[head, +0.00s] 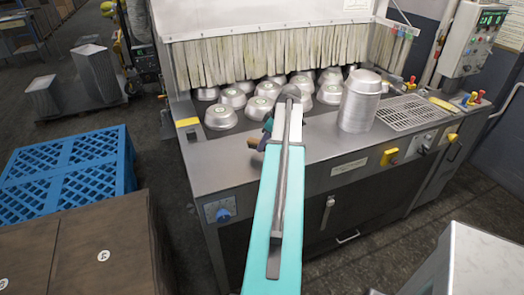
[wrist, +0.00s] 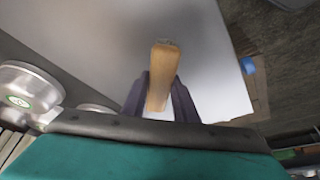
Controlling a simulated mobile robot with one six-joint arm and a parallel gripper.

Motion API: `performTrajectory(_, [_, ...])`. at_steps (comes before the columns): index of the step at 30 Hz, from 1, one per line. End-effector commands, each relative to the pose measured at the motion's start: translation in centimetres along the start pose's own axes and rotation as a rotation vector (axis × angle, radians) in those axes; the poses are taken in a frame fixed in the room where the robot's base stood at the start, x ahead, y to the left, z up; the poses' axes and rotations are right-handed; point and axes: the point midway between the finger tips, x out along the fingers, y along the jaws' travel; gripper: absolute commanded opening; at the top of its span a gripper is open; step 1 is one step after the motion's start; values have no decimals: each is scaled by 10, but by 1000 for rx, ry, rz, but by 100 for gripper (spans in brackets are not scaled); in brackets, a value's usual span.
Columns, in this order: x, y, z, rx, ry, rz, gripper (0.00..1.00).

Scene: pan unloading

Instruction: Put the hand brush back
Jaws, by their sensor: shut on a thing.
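The hand brush shows as a pale wooden handle (wrist: 160,78) in the wrist view, standing between the two dark fingers of my gripper (wrist: 158,100). My gripper is shut on this handle. In the head view my gripper (head: 267,132) is at the front left part of the steel worktop (head: 318,148), largely hidden by my own arm. A small brown end of the handle (head: 253,143) shows to its left, near the worktop's front edge. The bristles are hidden, and I cannot tell whether the brush touches the worktop.
Several upturned metal pans (head: 221,117) stand behind my gripper, before a strip curtain (head: 270,58). A stack of round pans (head: 360,103) stands to the right, beside a grating (head: 407,112). A blue pallet stack (head: 70,165) and cardboard boxes (head: 85,245) are at left.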

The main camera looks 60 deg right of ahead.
Motion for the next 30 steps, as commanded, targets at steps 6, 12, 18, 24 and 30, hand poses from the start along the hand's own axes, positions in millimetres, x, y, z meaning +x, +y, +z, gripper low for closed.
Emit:
performTrajectory(6, [0, 0, 0, 0, 0, 0, 5])
performTrajectory(12, [2, 0, 1, 0, 0, -1, 5])
performTrajectory(18, [13, -1, 5, 0, 0, -2, 5])
performTrajectory(24, [27, 0, 11, 1, 0, -1, 5])
performTrajectory(30, [33, 0, 13, 0, 0, -1, 5])
